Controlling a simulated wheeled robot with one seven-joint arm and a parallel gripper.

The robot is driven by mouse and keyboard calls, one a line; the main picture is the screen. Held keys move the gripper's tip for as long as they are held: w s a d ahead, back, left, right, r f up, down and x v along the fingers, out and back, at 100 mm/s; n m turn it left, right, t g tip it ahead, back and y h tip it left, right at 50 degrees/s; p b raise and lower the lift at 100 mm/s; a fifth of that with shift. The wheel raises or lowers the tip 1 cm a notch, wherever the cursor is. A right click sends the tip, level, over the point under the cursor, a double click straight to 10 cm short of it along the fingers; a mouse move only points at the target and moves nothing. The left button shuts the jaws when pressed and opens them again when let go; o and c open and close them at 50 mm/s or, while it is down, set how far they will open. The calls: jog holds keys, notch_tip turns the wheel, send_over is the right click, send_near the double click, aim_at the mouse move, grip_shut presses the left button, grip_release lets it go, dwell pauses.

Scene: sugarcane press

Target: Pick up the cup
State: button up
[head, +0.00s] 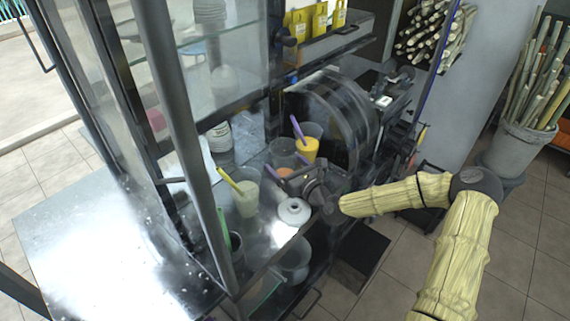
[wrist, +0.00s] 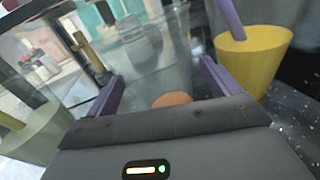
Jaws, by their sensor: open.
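A clear cup (head: 283,150) stands on the metal counter, between two other cups. In the wrist view this clear cup (wrist: 160,55) fills the space between the purple fingers, with something orange low in it. My gripper (head: 286,169) is open at the near side of it, with a finger on either side; contact cannot be told. A cup of yellow-orange drink (head: 310,147) with a purple straw is behind and right, and shows at right in the wrist view (wrist: 252,62). A cup of pale drink (head: 246,200) with a yellow straw is at left, also at the wrist view's left edge (wrist: 30,135).
A white round lidded pot (head: 294,211) sits on the counter below my gripper. The dark press drum (head: 335,120) stands behind the cups. A metal post (head: 185,110) and glass case (head: 215,70) border the left.

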jog(key=c, duration=1.1)
jog(key=shift+o, duration=0.2)
jog(key=shift+r, duration=0.25)
notch_tip(320, 180, up, 18)
jog(key=b, duration=0.1)
jog(key=shift+f, duration=0.25)
dwell(0.3)
dwell(0.6)
